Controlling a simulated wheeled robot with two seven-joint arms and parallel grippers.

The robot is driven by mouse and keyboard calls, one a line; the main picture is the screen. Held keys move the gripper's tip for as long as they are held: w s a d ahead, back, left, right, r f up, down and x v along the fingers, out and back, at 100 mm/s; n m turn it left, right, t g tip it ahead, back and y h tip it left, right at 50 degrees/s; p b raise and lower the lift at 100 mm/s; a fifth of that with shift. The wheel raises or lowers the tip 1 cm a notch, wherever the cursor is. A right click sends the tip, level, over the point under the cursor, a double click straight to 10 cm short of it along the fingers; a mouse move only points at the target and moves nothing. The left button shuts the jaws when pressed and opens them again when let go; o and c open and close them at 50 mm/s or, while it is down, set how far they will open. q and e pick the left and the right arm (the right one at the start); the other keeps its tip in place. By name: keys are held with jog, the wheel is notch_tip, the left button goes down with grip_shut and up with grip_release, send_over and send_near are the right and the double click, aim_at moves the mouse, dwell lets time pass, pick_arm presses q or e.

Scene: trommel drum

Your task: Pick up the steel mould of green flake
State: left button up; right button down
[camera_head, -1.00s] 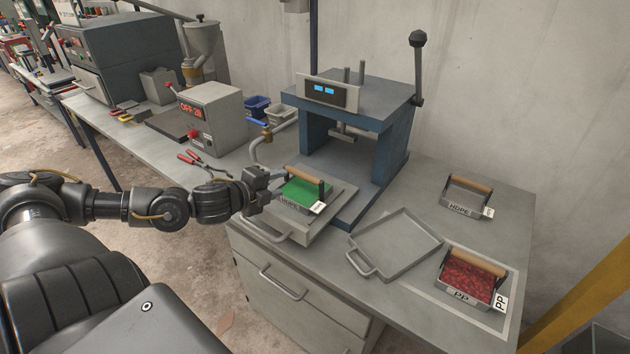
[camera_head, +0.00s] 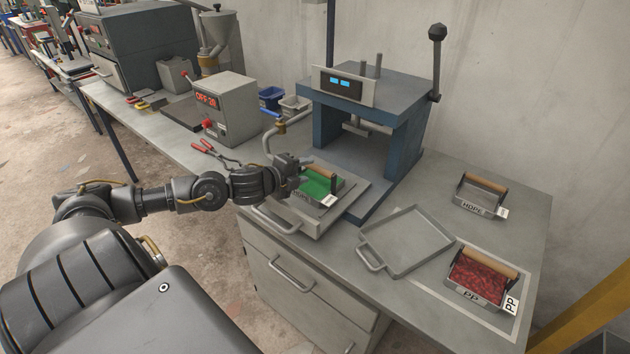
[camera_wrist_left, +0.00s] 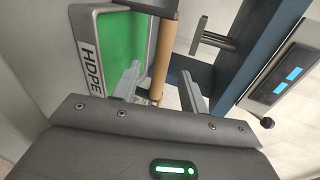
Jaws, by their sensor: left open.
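The steel mould (camera_head: 328,201) of green flake (camera_head: 317,185) sits on the press's grey slide-out plate, with a wooden bar handle across its top. My left gripper (camera_head: 306,167) is open at the left end of that handle. In the left wrist view the open fingers (camera_wrist_left: 165,82) stand on either side of the wooden handle (camera_wrist_left: 164,60), with the HDPE label (camera_wrist_left: 86,55) and green flake to the left. I cannot tell whether the fingers touch the handle. My right gripper is not in view.
The blue press (camera_head: 375,120) stands behind the mould. An empty grey tray (camera_head: 405,240) lies to the right. A PP mould of red flake (camera_head: 477,275) and an empty HDPE mould (camera_head: 481,195) stand further right. Red-handled pliers (camera_head: 205,146) lie on the left.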

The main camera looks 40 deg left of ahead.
aim_at(313, 169)
pick_arm(q)
jog(key=shift+p+x, duration=0.85)
jog(key=shift+x, duration=1.45)
jog(key=shift+w+d, duration=0.2)
jog(key=shift+w, duration=0.15)
jog(key=shift+s, duration=0.1)
grip_shut()
